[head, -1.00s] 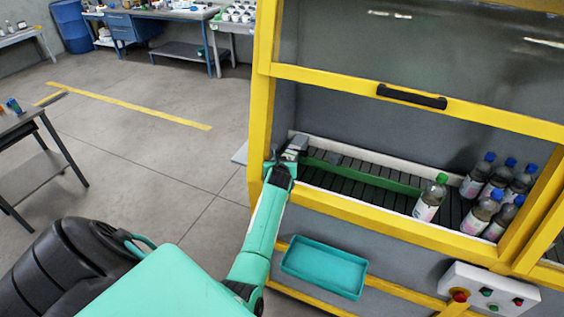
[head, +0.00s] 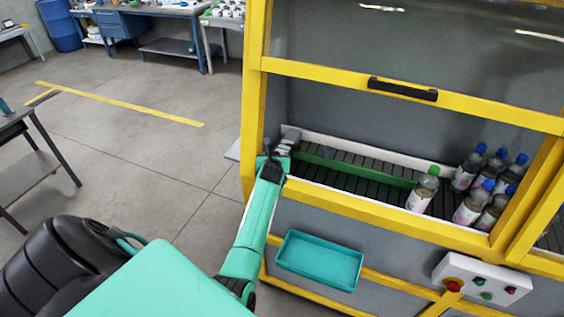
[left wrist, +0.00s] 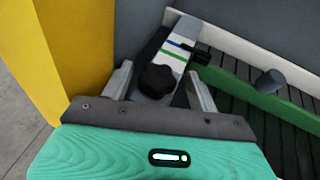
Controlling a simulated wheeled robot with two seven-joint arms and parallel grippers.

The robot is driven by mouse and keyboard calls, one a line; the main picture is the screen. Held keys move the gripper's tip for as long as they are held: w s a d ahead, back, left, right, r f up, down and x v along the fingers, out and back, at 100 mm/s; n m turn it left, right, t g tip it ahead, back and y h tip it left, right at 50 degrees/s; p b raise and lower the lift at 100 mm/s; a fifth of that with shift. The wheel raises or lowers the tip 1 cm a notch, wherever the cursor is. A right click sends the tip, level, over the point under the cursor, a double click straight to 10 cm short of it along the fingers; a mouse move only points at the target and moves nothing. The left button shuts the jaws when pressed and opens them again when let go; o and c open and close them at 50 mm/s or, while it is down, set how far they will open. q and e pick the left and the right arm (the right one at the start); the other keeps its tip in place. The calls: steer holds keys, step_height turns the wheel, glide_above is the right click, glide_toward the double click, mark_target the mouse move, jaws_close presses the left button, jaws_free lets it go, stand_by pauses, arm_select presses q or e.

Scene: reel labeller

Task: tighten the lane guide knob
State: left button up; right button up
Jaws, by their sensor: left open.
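The lane guide knob (left wrist: 157,81) is black and lobed. In the left wrist view it sits between the two open fingers of my left gripper (left wrist: 158,88), apart from both as far as I can see. It is beside a light grey block with a blue and a green stripe (left wrist: 178,52). The green lane guide (left wrist: 250,95) runs from there along the conveyor, and also shows in the head view (head: 350,172). In the head view my left gripper (head: 282,147) is at the left end of the conveyor and hides the knob. My right gripper is not in view.
The yellow frame post (head: 253,110) stands close on the left of my left gripper. A grey peg (left wrist: 269,81) rises by the guide. Several bottles (head: 470,170) stand at the conveyor's right. A teal tray (head: 319,261) and a control box (head: 481,279) are below.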

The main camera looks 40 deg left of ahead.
arm_select(q)
steer(key=shift+w+n+g+y, duration=0.1)
steer(key=shift+n+g+y, duration=0.5)
steer(key=shift+n+y, duration=0.15)
steer(key=shift+d+f+n+g+y, duration=0.1)
steer(key=shift+d+n+g+y, duration=0.05)
steer(key=shift+n+g+y, duration=0.65)
